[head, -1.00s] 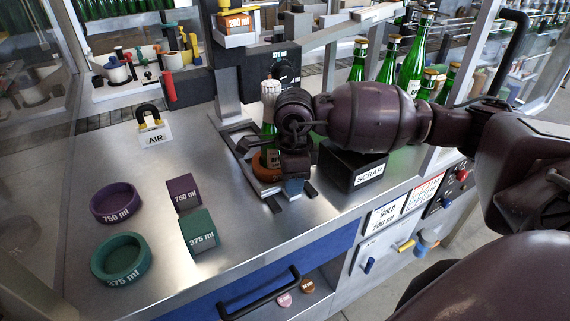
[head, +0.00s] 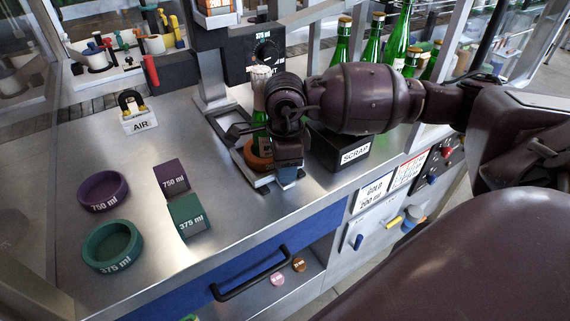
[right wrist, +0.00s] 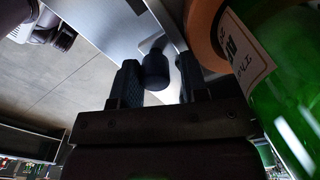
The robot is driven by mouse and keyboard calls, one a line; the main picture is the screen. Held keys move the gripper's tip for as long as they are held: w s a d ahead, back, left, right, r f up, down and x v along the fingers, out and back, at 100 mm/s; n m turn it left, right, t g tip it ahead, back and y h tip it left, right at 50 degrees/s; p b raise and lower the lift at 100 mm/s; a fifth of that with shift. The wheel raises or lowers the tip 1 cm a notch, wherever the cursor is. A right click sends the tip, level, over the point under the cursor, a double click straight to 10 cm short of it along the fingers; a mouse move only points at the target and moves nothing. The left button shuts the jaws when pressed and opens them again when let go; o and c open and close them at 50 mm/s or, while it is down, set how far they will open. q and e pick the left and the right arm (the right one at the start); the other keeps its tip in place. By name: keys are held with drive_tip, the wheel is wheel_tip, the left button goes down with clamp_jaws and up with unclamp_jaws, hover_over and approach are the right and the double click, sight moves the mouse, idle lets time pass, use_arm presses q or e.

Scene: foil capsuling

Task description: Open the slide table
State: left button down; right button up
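The slide table (head: 262,182) is a metal plate on the bench, bearing a brown-orange round holder (head: 254,160) with a green bottle (head: 259,105) upright in it. The bottle has a pale foil top and is partly hidden by my right arm. My right gripper (head: 288,175) points down at the front right of the slide table. In the right wrist view its two fingers (right wrist: 157,88) are apart, with a dark round knob (right wrist: 156,68) between them. A gap shows beside the knob, so I see no firm grip. The bottle and holder fill that view's right side. My left gripper is out of view.
A black SCRAP box (head: 340,150) stands close to the right of the gripper. Purple (head: 103,190) and green (head: 112,246) rings and 750 ml (head: 171,177) and 375 ml (head: 187,214) blocks lie left. Green bottles stand behind. A drawer handle (head: 250,275) juts out in front.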

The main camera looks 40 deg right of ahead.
wheel_tip(320, 180, up, 10)
drive_tip(key=shift+f, duration=0.25)
drive_tip(key=shift+r, duration=0.65)
idle(0.3)
